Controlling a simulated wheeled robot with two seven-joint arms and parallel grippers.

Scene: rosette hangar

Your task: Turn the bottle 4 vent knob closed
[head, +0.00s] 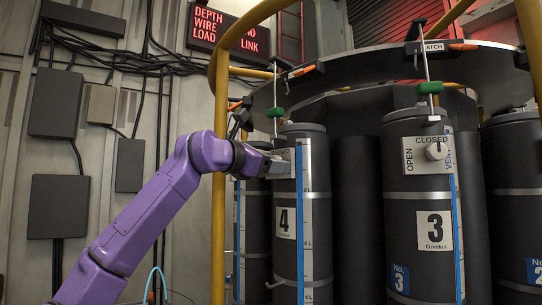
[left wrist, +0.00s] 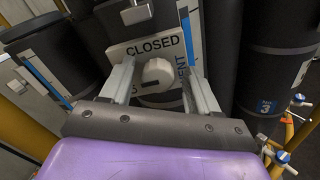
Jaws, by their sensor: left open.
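Bottle 4 (head: 316,150) is a dark upright cylinder with a "4" label (head: 286,222). My purple left arm reaches it from the left, and the left gripper (head: 280,163) is at its upper front, covering most of the vent plate. In the left wrist view the round pale vent knob (left wrist: 157,72) sits on a light plate (left wrist: 120,52), with "CLOSED" above it and "VENT" at its right. A dark mark on the knob lies toward its lower left. The open left gripper (left wrist: 161,78) has one finger on each side of the knob; contact cannot be told. My right gripper is not in view.
Bottle 3 (head: 405,205) stands to the right, with its own knob (head: 436,151) and plate. A yellow rail (head: 218,210) rises just left of bottle 4. A dark curved ring (head: 350,68) with green-gripped hanging rods (head: 275,112) runs above. Cables and boxes line the wall.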

